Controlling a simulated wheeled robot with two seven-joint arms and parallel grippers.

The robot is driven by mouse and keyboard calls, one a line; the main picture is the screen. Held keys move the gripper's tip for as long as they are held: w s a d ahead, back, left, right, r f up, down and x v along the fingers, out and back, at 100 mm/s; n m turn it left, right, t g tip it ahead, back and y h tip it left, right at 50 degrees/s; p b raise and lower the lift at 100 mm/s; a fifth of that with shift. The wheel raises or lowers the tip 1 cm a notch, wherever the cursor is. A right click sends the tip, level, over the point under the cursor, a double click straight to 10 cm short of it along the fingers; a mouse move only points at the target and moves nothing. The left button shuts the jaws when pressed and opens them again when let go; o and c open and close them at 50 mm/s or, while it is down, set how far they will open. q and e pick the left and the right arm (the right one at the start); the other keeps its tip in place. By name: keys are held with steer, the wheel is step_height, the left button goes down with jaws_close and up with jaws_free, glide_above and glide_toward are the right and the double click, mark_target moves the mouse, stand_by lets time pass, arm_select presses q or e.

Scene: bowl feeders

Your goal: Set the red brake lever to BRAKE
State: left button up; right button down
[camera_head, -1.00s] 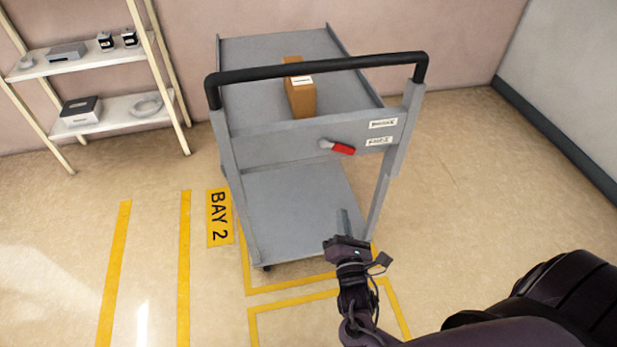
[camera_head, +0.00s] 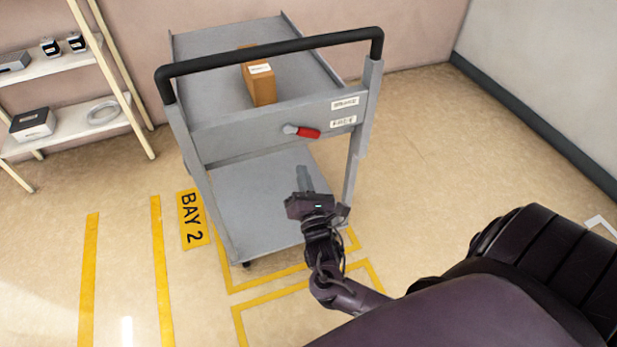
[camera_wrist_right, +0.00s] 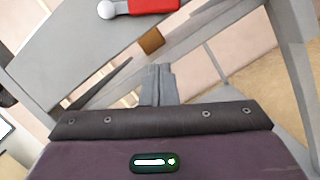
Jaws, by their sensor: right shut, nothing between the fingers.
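The red brake lever (camera_head: 308,132) is on the front panel of the grey cart (camera_head: 250,136), below the black handle. Its grey pivot (camera_head: 290,129) is at the left end and the red grip points right, tilted slightly down. Two labels, an upper one (camera_head: 345,103) and a lower one (camera_head: 343,122), sit right of it; their text is too small to read. My right gripper (camera_head: 304,178) is shut and empty, below the lever in the picture. In the right wrist view the lever (camera_wrist_right: 152,5) is at the top, apart from the shut fingers (camera_wrist_right: 158,84).
A cardboard box (camera_head: 262,83) stands on the cart's top deck. The black handle (camera_head: 270,54) spans above the panel. A shelf rack (camera_head: 70,122) is at the left. Yellow floor lines and a BAY 2 mark (camera_head: 192,218) lie beside the cart.

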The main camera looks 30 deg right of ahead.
mark_target(303, 132)
arm_select(q)
steer(key=shift+s+a+f+p, duration=0.25)
steer(key=shift+s+p, duration=0.2)
steer(key=shift+s, duration=0.05)
arm_select(e)
steer(key=w+d+r, duration=0.3)
steer(key=r, duration=0.1)
steer(key=shift+w+r, duration=0.15)
arm_select(q)
steer(key=shift+s+r, duration=0.1)
arm_select(e)
steer(key=shift+d, duration=0.15)
